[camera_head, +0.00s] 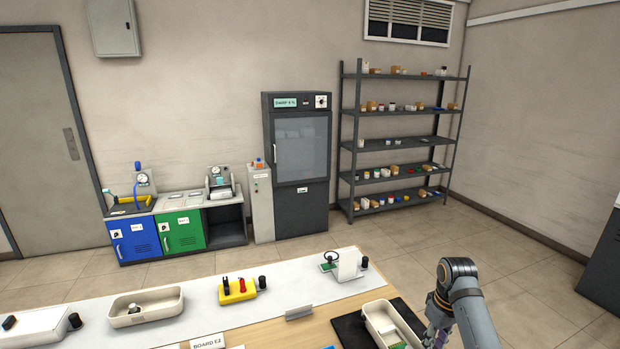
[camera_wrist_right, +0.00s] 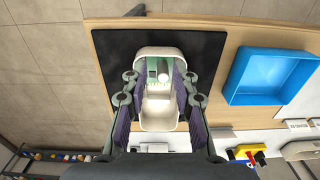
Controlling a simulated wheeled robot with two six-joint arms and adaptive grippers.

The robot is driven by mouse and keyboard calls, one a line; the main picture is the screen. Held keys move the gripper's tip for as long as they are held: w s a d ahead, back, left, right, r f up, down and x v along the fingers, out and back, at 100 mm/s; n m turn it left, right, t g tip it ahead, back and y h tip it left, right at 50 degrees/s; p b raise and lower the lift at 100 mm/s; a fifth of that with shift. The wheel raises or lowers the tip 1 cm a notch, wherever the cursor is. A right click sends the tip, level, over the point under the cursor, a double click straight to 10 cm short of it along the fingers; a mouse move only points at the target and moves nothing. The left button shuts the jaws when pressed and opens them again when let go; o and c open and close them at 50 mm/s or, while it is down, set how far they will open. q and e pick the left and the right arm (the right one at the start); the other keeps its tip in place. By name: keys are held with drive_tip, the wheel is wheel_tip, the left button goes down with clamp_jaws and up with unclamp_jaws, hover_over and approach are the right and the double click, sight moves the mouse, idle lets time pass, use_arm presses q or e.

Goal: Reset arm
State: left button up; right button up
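My right arm comes in at the lower right of the head view, with its gripper (camera_head: 436,334) partly cut off by the bottom edge. In the right wrist view the gripper (camera_wrist_right: 158,82) has its two fingers spread apart. Between and beyond them is a cream tray (camera_wrist_right: 158,122) holding a green piece and a small pale cylinder. I see no clear grip on the tray. In the head view this tray (camera_head: 373,308) sits on a black mat (camera_head: 350,331), just left of the gripper. My left gripper is not in view.
A blue bin (camera_wrist_right: 236,88) stands on the wooden table beside the mat. Along the table's far strip are another cream tray (camera_head: 172,309), a yellow block with knobs (camera_head: 237,294) and a white upright piece (camera_head: 349,266). Shelves (camera_head: 388,145) and a cabinet (camera_head: 301,205) stand by the wall.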

drive_tip(key=s+a+f+m+t+h, duration=0.1)
drive_tip(key=s+a+f, duration=0.25)
drive_tip(key=s, duration=0.45)
drive_tip(key=s+a+f+m+t, duration=0.1)
drive_tip(key=s+a+f, duration=0.1)
drive_tip(key=s+f, duration=0.45)
drive_tip(key=s+a+r+m+t, duration=0.15)
drive_tip(key=s+r, duration=0.25)
drive_tip(key=s, duration=0.6)
wheel_tip(320, 180, down, 25)
drive_tip(key=s+d+g, duration=0.1)
drive_tip(key=d, duration=0.2)
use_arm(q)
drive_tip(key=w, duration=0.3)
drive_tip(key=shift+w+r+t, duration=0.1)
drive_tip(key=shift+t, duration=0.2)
use_arm(e)
drive_tip(key=s+d+f+g, duration=0.1)
drive_tip(key=s+f, duration=1.6)
drive_tip(key=s, duration=0.2)
drive_tip(key=shift+s+f, duration=0.1)
drive_tip(key=shift+s, duration=0.05)
